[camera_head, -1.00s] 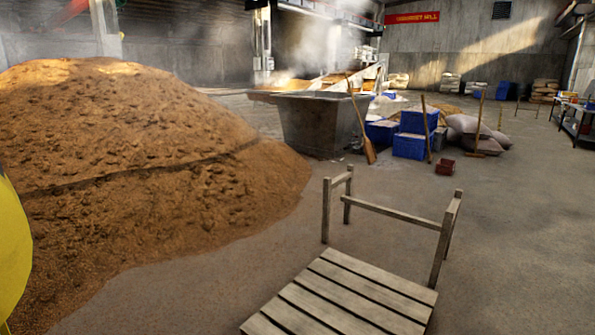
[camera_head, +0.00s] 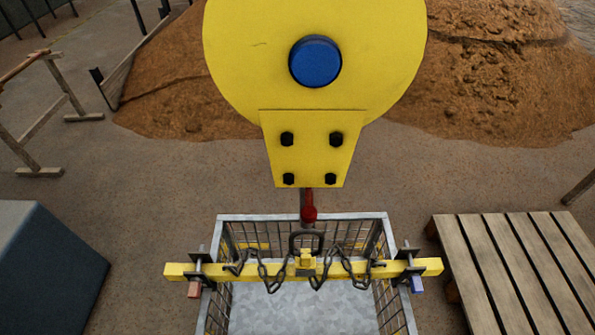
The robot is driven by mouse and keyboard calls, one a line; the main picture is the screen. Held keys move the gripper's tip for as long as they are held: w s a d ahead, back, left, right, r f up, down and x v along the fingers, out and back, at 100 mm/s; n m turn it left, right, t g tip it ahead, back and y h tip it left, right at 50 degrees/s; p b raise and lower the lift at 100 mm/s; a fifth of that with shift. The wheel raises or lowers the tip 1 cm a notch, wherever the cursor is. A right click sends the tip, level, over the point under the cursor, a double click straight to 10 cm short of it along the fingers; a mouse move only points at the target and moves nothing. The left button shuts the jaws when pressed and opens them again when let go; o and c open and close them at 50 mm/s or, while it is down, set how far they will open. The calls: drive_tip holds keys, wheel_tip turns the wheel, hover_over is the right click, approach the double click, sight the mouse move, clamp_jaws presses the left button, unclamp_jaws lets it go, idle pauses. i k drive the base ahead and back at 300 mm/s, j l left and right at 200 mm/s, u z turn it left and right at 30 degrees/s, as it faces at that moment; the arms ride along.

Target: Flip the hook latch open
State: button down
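A large yellow hook block (camera_head: 310,75) with a blue round centre hangs in the upper middle. Below its bolted plate hangs a dark hook, mostly hidden by the plate. A red piece (camera_head: 309,208), seemingly the hook latch, shows at its lower end; I cannot tell whether it is open or shut. A dark lifting ring (camera_head: 306,240) stands just under it, on the middle of a yellow lifting bar (camera_head: 205,271). I cannot tell whether hook and ring touch. My gripper is not in view.
The bar lies across a wire-sided metal basket (camera_head: 300,310), with a chain (camera_head: 262,275) draped along it. A wooden slatted platform (camera_head: 515,265) stands right, a dark grey block (camera_head: 45,270) left. Open floor (camera_head: 150,180) lies between.

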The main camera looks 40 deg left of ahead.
sight(309, 212)
drive_tip(key=u, duration=1.1)
